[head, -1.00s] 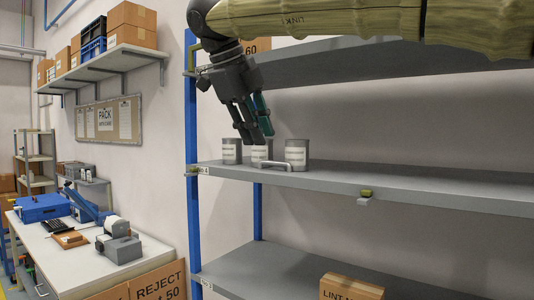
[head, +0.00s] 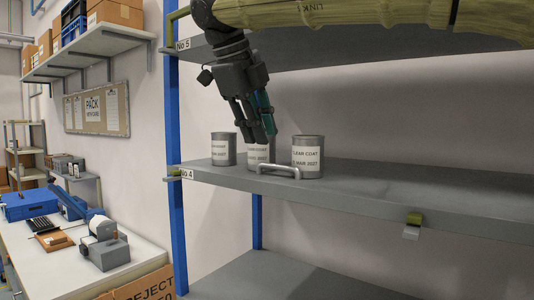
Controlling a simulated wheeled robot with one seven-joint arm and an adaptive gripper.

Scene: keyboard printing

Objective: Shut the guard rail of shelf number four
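The shelf marked No 4 (head: 350,187) is the middle grey shelf in the head view. A light grey handle (head: 279,168) stands at its front edge, in front of the cans. The guard rail cannot be told apart clearly from the shelf's grey front. An olive piece with a pale block (head: 413,222) sits on the front edge farther right. My gripper (head: 268,140) points down above the handle, apart from it in the picture. Its dark and teal fingers are seen from the side and overlap, so their opening is unclear. It partly hides the middle can.
Several grey paint cans (head: 308,157) stand on this shelf; one label reads CLEAR COAT. A blue post (head: 176,120) bounds the shelf on the left. Another grey shelf (head: 350,68) is above, behind my arm. A workbench (head: 60,272) stands at left. The shelf's right part is bare.

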